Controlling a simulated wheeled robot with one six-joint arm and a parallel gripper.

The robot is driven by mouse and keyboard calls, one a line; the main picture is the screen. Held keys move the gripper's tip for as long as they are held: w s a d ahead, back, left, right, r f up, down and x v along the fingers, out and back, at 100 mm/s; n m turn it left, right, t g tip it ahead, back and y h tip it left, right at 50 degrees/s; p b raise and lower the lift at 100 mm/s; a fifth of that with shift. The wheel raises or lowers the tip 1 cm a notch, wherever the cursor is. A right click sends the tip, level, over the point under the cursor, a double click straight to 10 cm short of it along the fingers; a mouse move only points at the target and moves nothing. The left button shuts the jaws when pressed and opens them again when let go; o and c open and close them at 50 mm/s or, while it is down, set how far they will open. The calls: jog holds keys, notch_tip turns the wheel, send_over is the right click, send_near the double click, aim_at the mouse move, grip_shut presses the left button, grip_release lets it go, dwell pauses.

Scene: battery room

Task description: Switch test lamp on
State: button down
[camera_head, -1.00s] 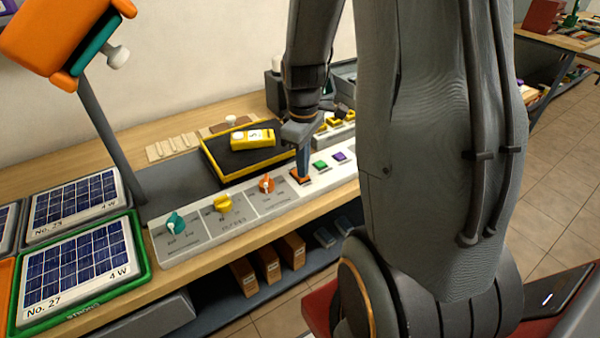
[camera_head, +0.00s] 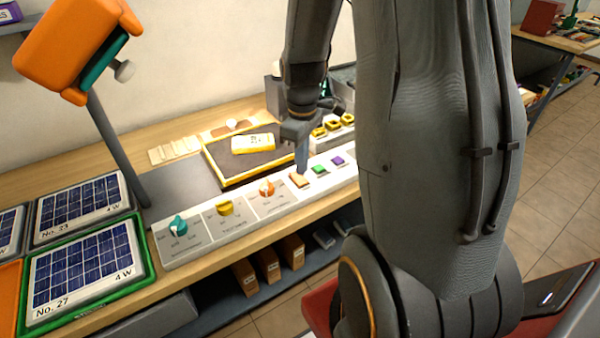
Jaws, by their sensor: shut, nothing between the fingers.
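The orange lamp head (camera_head: 75,45) with a pale knob stands on a grey post at the upper left. A bright patch of light lies on the bench around the yellow-rimmed tray (camera_head: 212,170). A white control panel (camera_head: 205,238) runs along the bench front. It carries a teal knob (camera_head: 178,225), a yellow knob (camera_head: 225,207), an orange knob (camera_head: 266,188), and an orange switch (camera_head: 299,180), now pale and bright. A green button (camera_head: 319,169) and a purple button (camera_head: 337,160) follow. My gripper (camera_head: 301,168) points down, shut and empty, just above the orange switch; I cannot tell whether it touches.
A yellow-and-white device (camera_head: 253,143) lies in the tray. Solar panels in frames, one in green (camera_head: 85,265), lie at the left. Several yellow pieces (camera_head: 333,125) sit behind the panel. Brown boxes (camera_head: 270,262) stand on the shelf below. My arm hides the panel's right end.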

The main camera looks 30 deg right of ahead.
aim_at(301, 181)
notch_tip(301, 181, up, 4)
jog(key=p, duration=0.3)
jog(key=shift+a, duration=0.1)
dwell(0.5)
jog(key=s+a+f+m+t+b, duration=0.1)
jog(key=s+a+m+b, duration=0.5)
jog(key=a, duration=0.6)
jog(key=shift+s+a, duration=0.3)
jog(key=shift+s, duration=0.55)
dwell(0.8)
